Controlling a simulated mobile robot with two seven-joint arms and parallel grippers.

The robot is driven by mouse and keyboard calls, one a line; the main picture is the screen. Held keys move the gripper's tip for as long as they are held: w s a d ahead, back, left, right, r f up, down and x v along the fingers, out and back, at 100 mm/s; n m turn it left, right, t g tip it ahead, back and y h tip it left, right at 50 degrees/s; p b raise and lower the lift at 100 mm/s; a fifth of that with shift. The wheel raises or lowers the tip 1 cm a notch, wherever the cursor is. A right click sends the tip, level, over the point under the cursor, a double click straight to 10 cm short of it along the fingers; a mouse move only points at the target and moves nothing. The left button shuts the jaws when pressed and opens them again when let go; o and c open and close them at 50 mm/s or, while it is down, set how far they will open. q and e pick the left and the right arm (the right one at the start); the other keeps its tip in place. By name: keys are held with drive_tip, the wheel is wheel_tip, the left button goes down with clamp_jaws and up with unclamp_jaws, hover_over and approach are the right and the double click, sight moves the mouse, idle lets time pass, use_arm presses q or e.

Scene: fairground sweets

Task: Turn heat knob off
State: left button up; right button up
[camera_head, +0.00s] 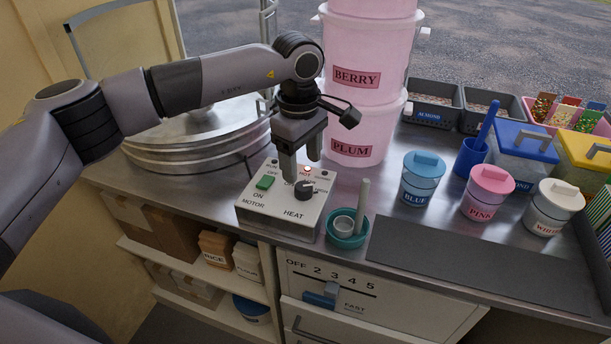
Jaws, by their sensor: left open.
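The heat knob (304,190) is a round black dial on the sloped top of a grey control box (272,213), above the word HEAT. A small red lamp (308,169) beside it glows. A green motor switch (265,182) sits on the left of the same panel. My left gripper (302,167) points down over the box, with its two fingers apart and empty. The fingertips are just above and behind the knob; I cannot tell whether they touch it. The knob's pointer setting is too small to read. My right gripper is not in view.
A round metal machine (205,135) stands left of the box. A teal bowl (347,232) with an upright stick is close to its right. Pink stacked tubs (366,121) rise behind. Blue (421,180), pink and white jars stand further right, behind a bare dark mat (470,262).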

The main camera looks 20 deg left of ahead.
sight(304, 186)
use_arm(q)
drive_tip(key=shift+d+f+p, duration=0.1)
drive_tip(key=shift+f+p, duration=0.35)
drive_tip(key=shift+f, duration=2.5)
drive_tip(key=c, duration=1.1)
